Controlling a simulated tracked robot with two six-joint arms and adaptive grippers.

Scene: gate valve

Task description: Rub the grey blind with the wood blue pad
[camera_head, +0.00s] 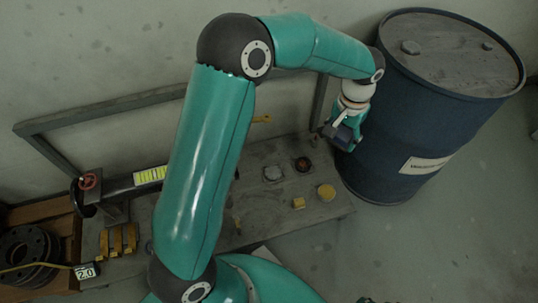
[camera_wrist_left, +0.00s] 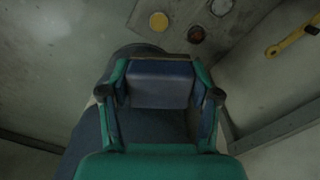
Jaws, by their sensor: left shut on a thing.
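My left gripper (camera_head: 345,131) is shut on the blue pad (camera_head: 342,136), in front of the blue drum's left side and above the floor beyond the bench's right end. In the left wrist view, the pad (camera_wrist_left: 160,88) is a blue-grey block with a thin brownish edge, between the two fingers of the gripper (camera_wrist_left: 160,94). A flat grey piece (camera_head: 273,173), which may be the grey blind, lies on the bench to the left of the gripper; it also shows in the left wrist view (camera_wrist_left: 221,7). The pad is apart from it. My right gripper is not in view.
A large blue drum (camera_head: 420,125) stands at the right. A grey frame rail (camera_head: 100,108) runs behind the bench. Dark flanges (camera_head: 25,248) lie at the left.

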